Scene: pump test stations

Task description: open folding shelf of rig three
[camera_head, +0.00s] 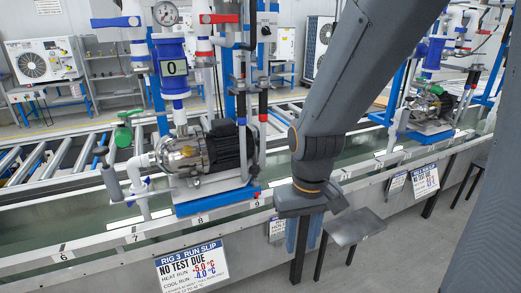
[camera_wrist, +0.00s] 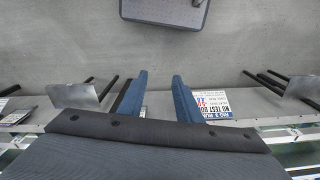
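Rig 3's slip (camera_head: 192,265), reading NO TEST DUE, is on the bench front below a pump (camera_head: 205,155). It also shows in the wrist view, right of my fingers (camera_wrist: 212,105). My gripper (camera_head: 303,235) points down at the bench front, right of that slip. In the wrist view its two blue fingers (camera_wrist: 160,95) are apart, with nothing held between them. A grey shelf plate (camera_head: 355,228) with dark rods below it is just right of my gripper; it appears at left in the wrist view (camera_wrist: 85,95). I cannot tell which rig it belongs to.
Another plate (camera_wrist: 305,88) with dark rods is at right in the wrist view. A further shelf (camera_head: 480,160) and slips (camera_head: 425,180) are along the bench at right. A dark bench leg (camera_head: 298,258) is behind my gripper. The grey floor (camera_head: 390,262) is clear in front.

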